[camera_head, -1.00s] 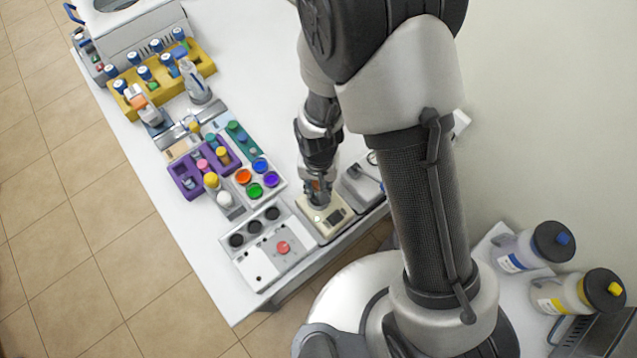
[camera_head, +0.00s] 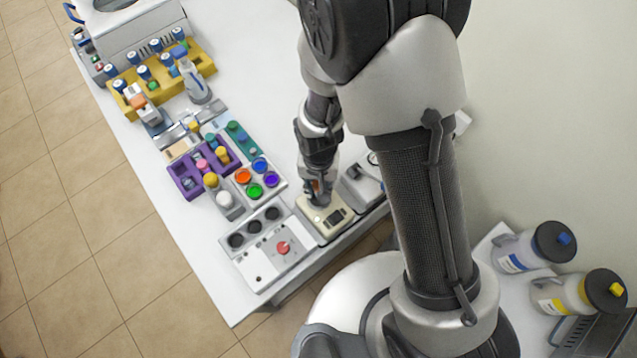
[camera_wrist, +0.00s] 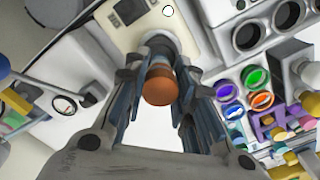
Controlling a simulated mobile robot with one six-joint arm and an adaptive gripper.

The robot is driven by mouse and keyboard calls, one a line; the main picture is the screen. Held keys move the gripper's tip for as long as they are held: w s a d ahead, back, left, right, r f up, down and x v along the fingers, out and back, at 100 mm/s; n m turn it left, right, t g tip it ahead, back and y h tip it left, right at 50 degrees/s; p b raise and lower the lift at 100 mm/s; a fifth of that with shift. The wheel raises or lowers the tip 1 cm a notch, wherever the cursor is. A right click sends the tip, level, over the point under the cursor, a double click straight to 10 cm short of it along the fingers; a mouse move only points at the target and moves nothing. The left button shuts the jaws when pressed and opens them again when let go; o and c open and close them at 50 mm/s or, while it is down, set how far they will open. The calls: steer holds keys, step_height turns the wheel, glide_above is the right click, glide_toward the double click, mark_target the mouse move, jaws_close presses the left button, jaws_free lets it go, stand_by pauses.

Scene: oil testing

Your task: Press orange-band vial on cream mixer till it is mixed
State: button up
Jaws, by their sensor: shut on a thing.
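The cream mixer (camera_head: 333,217) stands near the table's front edge, under my gripper. In the wrist view its cream top (camera_wrist: 185,22) lies just beyond the fingers. My gripper (camera_head: 318,190) points down at it and is shut on the orange-band vial, whose orange-brown end (camera_wrist: 160,86) shows between the fingers (camera_wrist: 160,95). The vial's far end meets the mixer's round cup, and the two look to be touching. The contents of the vial are hidden, so I cannot tell whether they are mixed.
A grey-white panel with dark wells and a red button (camera_head: 283,248) stands left of the mixer. A grey device (camera_head: 362,183) stands close on its right. A tray of coloured cups (camera_head: 257,177), a purple rack (camera_head: 190,187) and a yellow rack (camera_head: 200,62) lie further back.

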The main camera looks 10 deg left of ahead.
steer(key=shift+f+b, duration=0.95)
stand_by(1.3)
steer(key=shift+r, duration=0.1)
stand_by(3.2)
steer(key=shift+r+p, duration=2.2)
steer(key=shift+r, duration=0.8)
